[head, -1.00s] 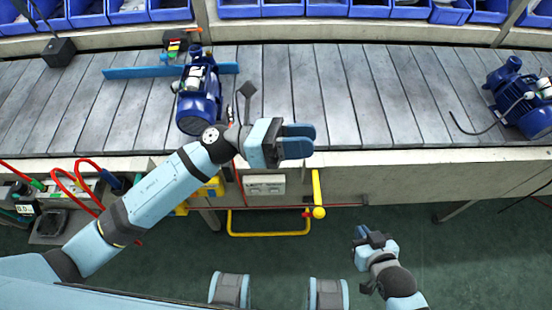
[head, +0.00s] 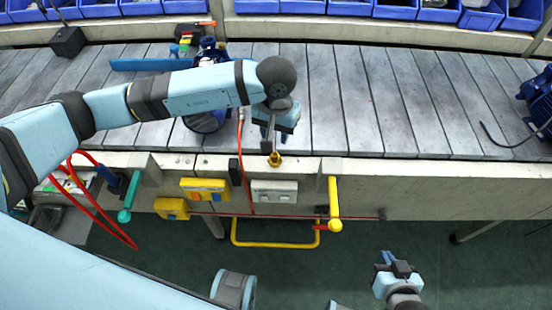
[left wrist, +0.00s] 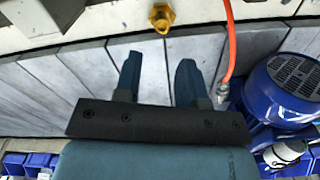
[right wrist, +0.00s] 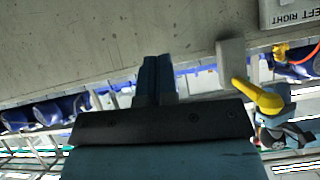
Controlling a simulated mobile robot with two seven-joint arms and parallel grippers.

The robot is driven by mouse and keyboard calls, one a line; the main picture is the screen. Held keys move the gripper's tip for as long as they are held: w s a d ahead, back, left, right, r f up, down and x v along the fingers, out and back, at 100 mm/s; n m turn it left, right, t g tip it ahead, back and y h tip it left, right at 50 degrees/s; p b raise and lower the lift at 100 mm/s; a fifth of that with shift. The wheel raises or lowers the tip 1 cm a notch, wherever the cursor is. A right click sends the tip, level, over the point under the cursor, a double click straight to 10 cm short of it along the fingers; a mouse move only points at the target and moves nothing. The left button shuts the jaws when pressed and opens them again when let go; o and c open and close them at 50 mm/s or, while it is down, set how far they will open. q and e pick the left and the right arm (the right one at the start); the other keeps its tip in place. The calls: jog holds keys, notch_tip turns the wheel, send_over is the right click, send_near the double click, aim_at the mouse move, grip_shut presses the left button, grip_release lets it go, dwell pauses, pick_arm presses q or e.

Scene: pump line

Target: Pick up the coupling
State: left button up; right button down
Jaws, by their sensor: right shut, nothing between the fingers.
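The coupling looks like the small metal end of the red hose (left wrist: 229,45); this metal end (left wrist: 222,92) lies on the grey slats beside a blue pump in the left wrist view. My left gripper (left wrist: 158,68) is open and empty, its fingers to the left of the hose end and apart from it. In the head view, my left gripper (head: 276,120) points down over the conveyor's front edge, and my arm partly covers the pump. A brass fitting (left wrist: 161,17) sits on that edge, just beyond the fingertips. My right gripper (head: 388,258) is shut and empty, low over the floor.
The blue pump (left wrist: 290,85) stands close to the hose end. A yellow handle (head: 334,205), a teal handle (head: 129,197) and a grey box (head: 274,190) are on the conveyor's front. The slats (head: 370,105) to the right are clear up to another blue pump (head: 540,100).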

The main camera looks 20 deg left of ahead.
aim_at(275, 155)
pick_arm(q)
notch_tip(275, 155, down, 9)
jog(key=shift+s+a+f, duration=0.1)
dwell(0.4)
jog(key=shift+c, duration=0.2)
grip_shut()
